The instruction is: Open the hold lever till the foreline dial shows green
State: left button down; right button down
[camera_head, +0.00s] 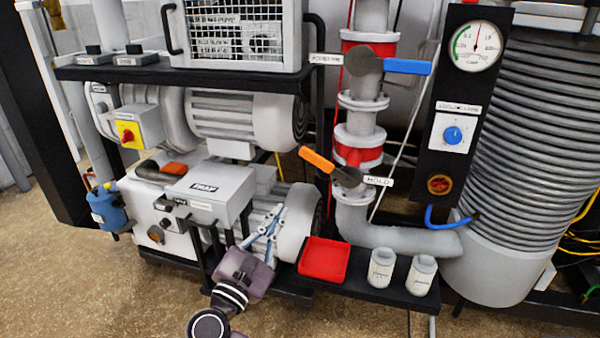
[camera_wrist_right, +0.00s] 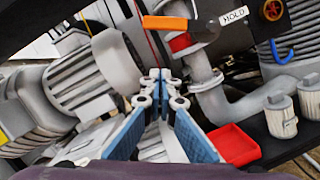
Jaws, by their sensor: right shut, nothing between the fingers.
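The hold lever has an orange handle (camera_head: 317,160) on a grey pivot, beside a HOLD label (camera_head: 378,180), on the vertical foreline pipe. The handle points up and left in the head view. In the right wrist view the orange handle (camera_wrist_right: 165,22) lies nearly level at the top. A round white dial (camera_head: 476,46) tops the black panel; its needle stands near upright, outside the green arc at left. My right gripper (camera_head: 277,212) is shut and empty, below and left of the lever, apart from it. Its closed fingers (camera_wrist_right: 160,76) fill the middle of the wrist view. My left gripper is out of view.
A blue-handled lever (camera_head: 407,67) sits higher on the pipe. A red tray (camera_head: 324,260) and two white canisters (camera_head: 381,268) stand on a black shelf below the hold lever. The pump (camera_head: 210,185) is behind my right gripper. A ribbed column (camera_head: 530,150) stands right.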

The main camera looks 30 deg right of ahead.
aim_at(327, 167)
jog(key=shift+w+d, duration=0.1)
